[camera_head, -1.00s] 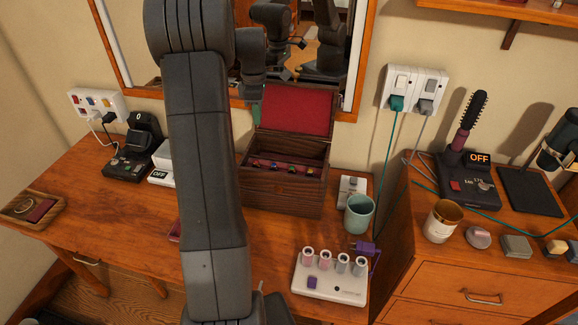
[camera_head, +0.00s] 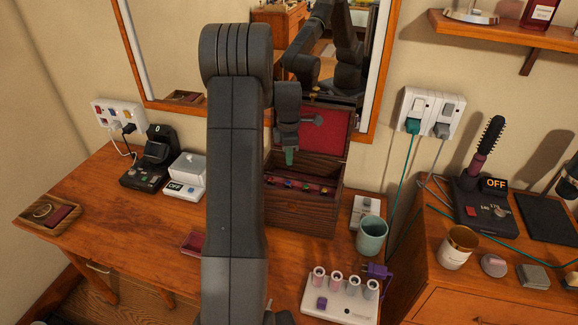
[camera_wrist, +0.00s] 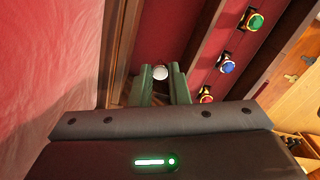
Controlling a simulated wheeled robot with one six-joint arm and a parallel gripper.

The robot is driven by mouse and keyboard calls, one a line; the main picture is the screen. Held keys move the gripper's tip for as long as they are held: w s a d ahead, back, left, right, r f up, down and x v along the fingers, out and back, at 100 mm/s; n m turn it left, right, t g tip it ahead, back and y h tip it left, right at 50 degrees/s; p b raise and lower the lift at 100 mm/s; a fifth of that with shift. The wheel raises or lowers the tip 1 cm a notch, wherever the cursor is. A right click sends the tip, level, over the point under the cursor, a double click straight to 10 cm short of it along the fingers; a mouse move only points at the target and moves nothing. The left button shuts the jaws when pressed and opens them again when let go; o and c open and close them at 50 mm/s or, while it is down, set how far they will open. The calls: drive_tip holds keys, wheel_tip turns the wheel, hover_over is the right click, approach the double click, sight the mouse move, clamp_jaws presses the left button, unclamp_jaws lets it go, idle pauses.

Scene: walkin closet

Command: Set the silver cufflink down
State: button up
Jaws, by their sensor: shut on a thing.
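My gripper (camera_head: 289,157) hangs over the open dark wooden jewellery box (camera_head: 300,214), in front of its red-lined lid (camera_head: 326,131). In the wrist view, its green fingers (camera_wrist: 163,86) are shut on the silver cufflink (camera_wrist: 160,72), a small round pale piece at the fingertips. Red lining (camera_wrist: 175,38) shows beyond the cufflink. I cannot tell whether the cufflink touches it. A slotted strip to the right holds a green-topped piece (camera_wrist: 254,20), a blue one (camera_wrist: 227,65) and a red one (camera_wrist: 206,95). In the head view the cufflink is too small to make out.
A teal cup (camera_head: 372,236) and a white stand with several rollers (camera_head: 340,300) are right of the box. A small red tray (camera_head: 193,243) lies left of it, partly behind my arm. A wooden tray (camera_head: 30,219) is at far left. The mirror is behind.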

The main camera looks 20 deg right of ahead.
drive_tip(key=shift+f+p, duration=0.3)
drive_tip(key=shift+f, duration=2.15)
drive_tip(key=shift+f, duration=0.3)
drive_tip(key=o, duration=0.8)
drive_tip(key=shift+r, duration=0.1)
drive_tip(key=shift+r, duration=0.1)
wheel_tip(320, 180, up, 12)
drive_tip(key=shift+r+b, duration=0.15)
drive_tip(key=shift+b, duration=0.6)
